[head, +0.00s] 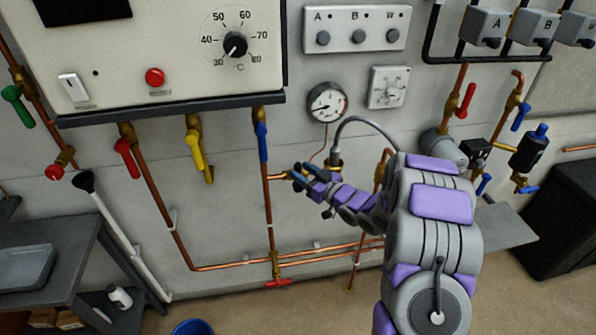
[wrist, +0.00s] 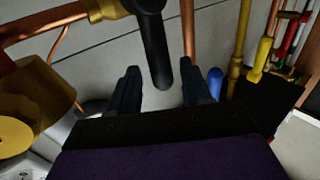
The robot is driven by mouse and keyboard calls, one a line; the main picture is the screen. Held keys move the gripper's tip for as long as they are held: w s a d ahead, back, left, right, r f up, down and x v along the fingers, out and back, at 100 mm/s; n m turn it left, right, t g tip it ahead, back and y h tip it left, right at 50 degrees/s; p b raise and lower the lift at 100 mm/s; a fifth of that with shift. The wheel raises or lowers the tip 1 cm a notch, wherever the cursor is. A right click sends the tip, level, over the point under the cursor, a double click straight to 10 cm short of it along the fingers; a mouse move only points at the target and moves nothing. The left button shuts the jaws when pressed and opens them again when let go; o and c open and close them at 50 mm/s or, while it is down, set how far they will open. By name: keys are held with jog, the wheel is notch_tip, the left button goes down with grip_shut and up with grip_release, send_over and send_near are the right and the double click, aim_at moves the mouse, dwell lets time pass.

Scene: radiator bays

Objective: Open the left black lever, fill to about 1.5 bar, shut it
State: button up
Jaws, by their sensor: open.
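The left black lever (wrist: 153,48) hangs down from a brass valve (wrist: 108,8) at the top of the wrist view. My gripper (wrist: 160,75) is open, with one dark finger on each side of the lever's lower end. I cannot tell whether either finger touches it. In the head view my gripper (head: 297,170) is at the copper pipe below the boiler, and I cannot make out the lever there apart from my fingers. The round pressure gauge (head: 327,102) is on the wall above my gripper; its needle points left and low, too small to read exactly.
A grey hose (head: 365,121) arches behind my arm. A blue lever (head: 262,142) hangs just above left of my gripper; yellow (head: 197,155) and red (head: 126,157) levers hang farther left. A red-handled valve (head: 277,283) is low on the pipe. A dark bench (head: 50,262) stands left.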

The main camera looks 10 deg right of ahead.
jog(key=shift+x, duration=1.2)
jog(key=shift+c, duration=0.2)
grip_shut()
